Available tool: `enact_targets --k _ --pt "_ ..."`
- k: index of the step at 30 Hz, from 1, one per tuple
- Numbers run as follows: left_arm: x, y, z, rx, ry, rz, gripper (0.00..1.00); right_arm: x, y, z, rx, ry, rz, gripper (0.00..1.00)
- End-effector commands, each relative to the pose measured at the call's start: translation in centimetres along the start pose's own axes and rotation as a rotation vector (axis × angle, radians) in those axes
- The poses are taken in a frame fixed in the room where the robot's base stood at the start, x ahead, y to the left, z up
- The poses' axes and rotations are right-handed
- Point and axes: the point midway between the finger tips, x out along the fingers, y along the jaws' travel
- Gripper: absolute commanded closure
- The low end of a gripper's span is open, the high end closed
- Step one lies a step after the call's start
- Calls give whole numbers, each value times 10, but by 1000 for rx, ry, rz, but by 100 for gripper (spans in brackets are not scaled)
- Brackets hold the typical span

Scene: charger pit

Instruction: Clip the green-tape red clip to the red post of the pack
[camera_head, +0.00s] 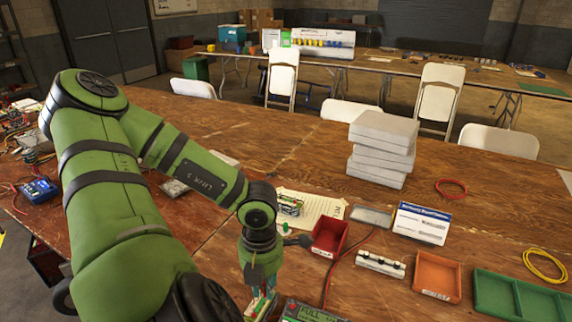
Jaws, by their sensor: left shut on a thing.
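My left arm comes in from the left and reaches down to the near edge of the table. My left gripper (261,299) points down at the bottom of the picture, beside the charger (308,312) with its lit display. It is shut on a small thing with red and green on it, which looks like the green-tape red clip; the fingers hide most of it. A small pack-like thing (290,205) with green on it lies on a paper sheet beyond the gripper. I cannot make out a red post. My right gripper is not in view.
A red bin (329,237), an orange tray (438,276) and a green tray (520,297) stand to the right. A red lead (345,253) runs past the red bin. A white label card (422,223) and stacked grey boxes (383,150) stand further back.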

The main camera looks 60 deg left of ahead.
Motion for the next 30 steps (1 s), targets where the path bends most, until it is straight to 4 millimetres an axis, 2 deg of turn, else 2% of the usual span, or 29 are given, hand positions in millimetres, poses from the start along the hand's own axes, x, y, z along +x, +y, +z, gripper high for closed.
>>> enact_targets --k 1,7,9,15,30 --pt "-1 13 0 -44 -1 3 99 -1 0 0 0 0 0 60" --pt "-1 53 1 -187 -4 0 99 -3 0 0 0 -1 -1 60" --pt "17 48 0 -174 -2 -5 99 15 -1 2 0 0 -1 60" --pt "32 48 1 -172 -1 -3 99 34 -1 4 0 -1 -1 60" --pt "35 48 1 -171 -1 -3 99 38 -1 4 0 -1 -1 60"
